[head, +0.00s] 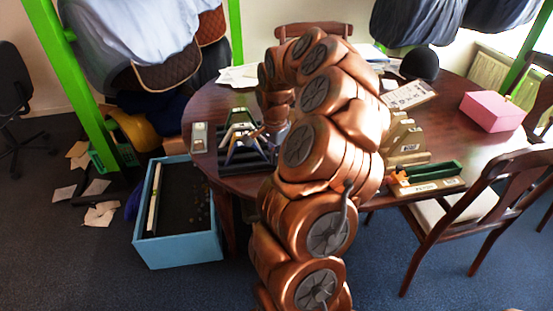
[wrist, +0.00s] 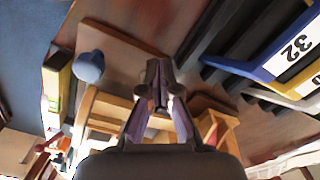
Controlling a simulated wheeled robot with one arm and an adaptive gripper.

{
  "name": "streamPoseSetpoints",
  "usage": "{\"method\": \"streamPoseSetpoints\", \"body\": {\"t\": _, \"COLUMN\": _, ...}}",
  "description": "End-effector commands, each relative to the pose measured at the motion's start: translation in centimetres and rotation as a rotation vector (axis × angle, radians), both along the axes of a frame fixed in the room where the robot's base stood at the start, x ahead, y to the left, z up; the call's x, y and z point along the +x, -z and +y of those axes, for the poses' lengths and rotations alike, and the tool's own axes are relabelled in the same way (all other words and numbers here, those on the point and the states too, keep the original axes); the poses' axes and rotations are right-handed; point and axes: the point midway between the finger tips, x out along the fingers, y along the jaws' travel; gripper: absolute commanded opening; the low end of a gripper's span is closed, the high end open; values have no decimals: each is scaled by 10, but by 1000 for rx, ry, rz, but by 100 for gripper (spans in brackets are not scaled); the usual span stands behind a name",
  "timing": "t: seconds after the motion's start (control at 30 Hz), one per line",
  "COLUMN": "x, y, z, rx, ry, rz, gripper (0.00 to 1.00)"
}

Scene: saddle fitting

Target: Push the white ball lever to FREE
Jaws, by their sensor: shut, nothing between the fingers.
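A pale blue-grey ball (wrist: 88,66), perhaps the white ball of the lever in shade, stands over a flat brown board (wrist: 122,38) in the wrist view. Its arm and any FREE marking cannot be made out. My gripper (wrist: 160,66) is shut and empty, to the right of the ball and apart from it in the picture. Light wooden parts (wrist: 100,112) lie below the ball and partly behind my fingers. In the head view my own arm covers the middle of the table, and I cannot make out the ball or my fingertips there.
On the round table (head: 460,90) are wooden stands (head: 405,137), a green tray (head: 432,172), a pink box (head: 492,111) and a black helmet (head: 419,64). Chairs surround it.

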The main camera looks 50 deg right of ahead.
Motion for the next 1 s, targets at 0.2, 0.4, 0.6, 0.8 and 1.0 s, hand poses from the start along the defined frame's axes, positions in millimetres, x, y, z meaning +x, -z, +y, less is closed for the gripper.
{"method": "streamPoseSetpoints", "body": {"t": 0.2, "x": -3, "y": 1, "z": -4, "rx": 0, "ry": 1, "rz": 0, "gripper": 0}}
{"method": "streamPoseSetpoints", "body": {"t": 0.4, "x": -6, "y": 1, "z": -8, "rx": 0, "ry": 0, "rz": 0, "gripper": 0}}
{"method": "streamPoseSetpoints", "body": {"t": 0.6, "x": -10, "y": 1, "z": -12, "rx": 0, "ry": 1, "rz": 1, "gripper": 0}}
{"method": "streamPoseSetpoints", "body": {"t": 0.8, "x": -12, "y": 1, "z": -15, "rx": 1, "ry": 1, "rz": 1, "gripper": 0}}
{"method": "streamPoseSetpoints", "body": {"t": 1.0, "x": -15, "y": 1, "z": -19, "rx": 1, "ry": 0, "rz": 1, "gripper": 0}}
